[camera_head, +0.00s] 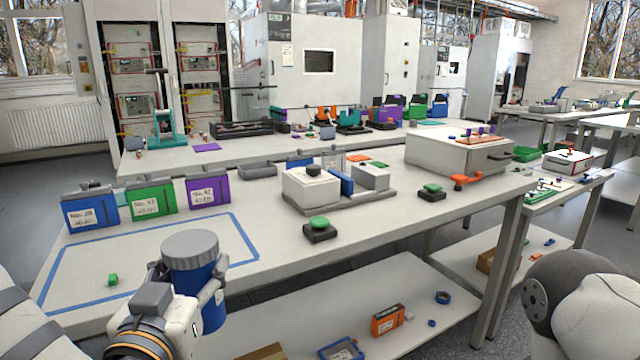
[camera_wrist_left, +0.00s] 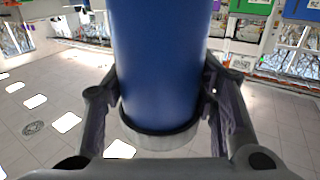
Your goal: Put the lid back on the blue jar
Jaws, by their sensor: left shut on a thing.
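The blue jar (camera_head: 207,290) is in front of the near table's front edge, at the lower left of the head view. It looks upright. A grey ridged lid (camera_head: 190,246) sits on its top. My left gripper (camera_head: 182,278) is shut on the jar, partly hidden behind it and my wrist. In the left wrist view, which looks upside down, the jar (camera_wrist_left: 158,65) fills the middle between the two fingers (camera_wrist_left: 160,95). The grey lid (camera_wrist_left: 160,136) shows at its lower end, with a dark band between. My right gripper is not in view.
A green button (camera_head: 319,224) and a white device (camera_head: 312,188) stand to the right. A lower shelf (camera_head: 290,325) holds boxes.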

